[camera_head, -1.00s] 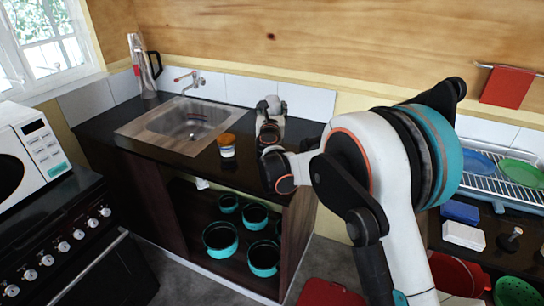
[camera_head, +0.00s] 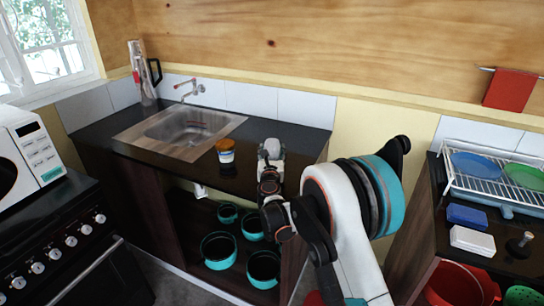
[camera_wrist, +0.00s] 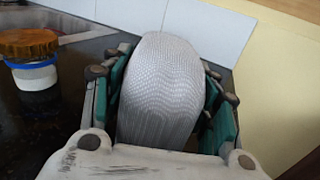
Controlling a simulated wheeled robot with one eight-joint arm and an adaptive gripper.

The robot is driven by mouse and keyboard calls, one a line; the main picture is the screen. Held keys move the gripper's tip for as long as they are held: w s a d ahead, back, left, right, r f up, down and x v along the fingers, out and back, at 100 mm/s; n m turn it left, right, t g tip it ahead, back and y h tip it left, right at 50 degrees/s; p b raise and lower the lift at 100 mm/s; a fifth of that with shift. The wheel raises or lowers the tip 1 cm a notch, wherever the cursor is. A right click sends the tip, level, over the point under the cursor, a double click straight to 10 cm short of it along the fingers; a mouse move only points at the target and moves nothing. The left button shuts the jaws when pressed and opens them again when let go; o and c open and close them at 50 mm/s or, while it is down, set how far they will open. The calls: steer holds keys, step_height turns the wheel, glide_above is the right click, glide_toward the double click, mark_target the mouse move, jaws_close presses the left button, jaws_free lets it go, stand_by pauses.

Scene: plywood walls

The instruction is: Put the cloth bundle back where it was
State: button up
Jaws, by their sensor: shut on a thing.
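A light grey, woven-textured cloth bundle (camera_wrist: 165,90) fills the middle of the wrist view. My gripper (camera_wrist: 168,85) is shut on it, with a green-padded finger against each side. In the head view the cloth bundle (camera_head: 273,148) and my gripper (camera_head: 270,165) are over the right part of the black counter, beside the sink. I cannot tell whether the bundle touches the counter. Its underside is hidden.
A jar with a wooden lid (camera_head: 226,152) stands on the counter left of my gripper; the sink (camera_head: 190,130) lies beyond it. Teal pots (camera_head: 219,250) stand on the shelf below. A dish rack (camera_head: 495,180) is at far right. A tiled wall borders the counter's back.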

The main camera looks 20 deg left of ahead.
steer(key=shift+f, duration=0.1)
steer(key=o, duration=1.3)
steer(key=shift+f, duration=0.1)
steer(key=shift+r, duration=0.2)
steer(key=p+v, duration=0.2)
steer(key=v, duration=1)
